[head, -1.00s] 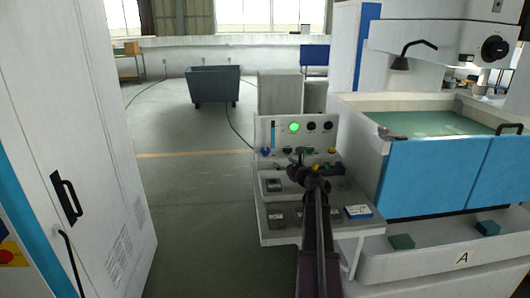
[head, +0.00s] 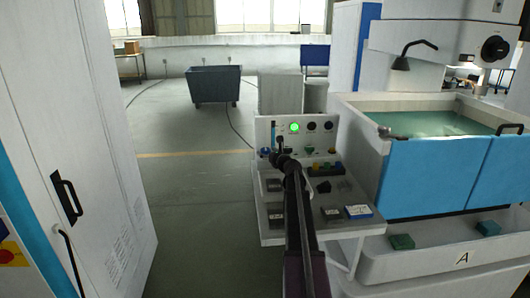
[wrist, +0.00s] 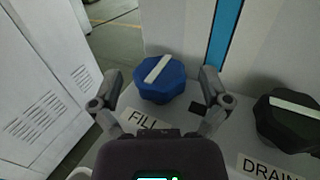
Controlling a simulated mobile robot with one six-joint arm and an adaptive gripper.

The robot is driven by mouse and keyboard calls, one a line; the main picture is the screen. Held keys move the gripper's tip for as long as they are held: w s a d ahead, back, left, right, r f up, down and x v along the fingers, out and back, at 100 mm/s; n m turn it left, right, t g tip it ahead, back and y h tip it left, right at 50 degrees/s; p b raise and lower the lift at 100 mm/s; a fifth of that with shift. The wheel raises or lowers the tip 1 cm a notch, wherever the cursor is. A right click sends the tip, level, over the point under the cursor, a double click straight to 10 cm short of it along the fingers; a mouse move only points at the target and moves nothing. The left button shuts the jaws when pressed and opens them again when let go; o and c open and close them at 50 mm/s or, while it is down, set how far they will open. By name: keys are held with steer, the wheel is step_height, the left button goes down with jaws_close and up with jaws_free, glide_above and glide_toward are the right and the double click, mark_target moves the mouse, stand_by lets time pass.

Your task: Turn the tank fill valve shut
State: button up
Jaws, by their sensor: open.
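The fill valve is a blue faceted knob (wrist: 161,82) with a white bar across its face, above a FILL label (wrist: 145,121) in the wrist view. The bar slants from lower left to upper right. My gripper (wrist: 160,76) is open, with one finger on each side of the blue knob and visible gaps to it. In the head view my gripper (head: 279,148) is at the left end of the small control panel, beside the blue knob (head: 264,151), which shows only in part.
A dark knob (wrist: 288,118) with a pale bar, labelled DRAIN, sits to the right. A blue vertical strip (wrist: 225,35) stands behind. The water tank (head: 430,123) is right of the panel; a white cabinet (head: 95,150) is at left. Open floor lies between.

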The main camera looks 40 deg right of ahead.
steer(key=shift+w, duration=0.35)
steer(key=c, duration=1.2)
steer(key=shift+o, duration=0.2)
